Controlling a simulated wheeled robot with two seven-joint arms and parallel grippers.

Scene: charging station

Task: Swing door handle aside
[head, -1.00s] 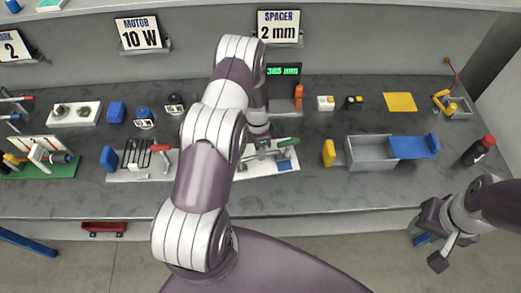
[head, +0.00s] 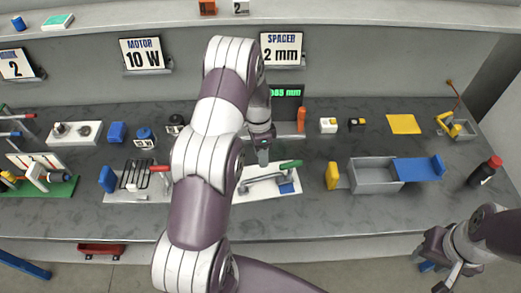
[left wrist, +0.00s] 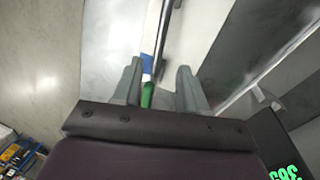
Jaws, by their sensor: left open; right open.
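A white plate (head: 249,194) with a grey metal lever on it lies on the bench at centre; a green grip (head: 290,164) is at the lever's right end and a blue patch (head: 286,188) is beneath it. My left gripper (head: 263,162) points down over the plate's back edge, left of the green grip. In the left wrist view, the open fingers (left wrist: 155,85) have the green grip (left wrist: 148,95) showing between them. Contact cannot be told. My right gripper (head: 448,275) is open and empty in front of the bench at lower right.
Left of the plate is another white board (head: 117,196) with a wire rack and red handle. Right of it stand a yellow block (head: 332,176) and a grey box (head: 374,182) with a blue flap. A display (head: 287,105) stands behind the plate.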

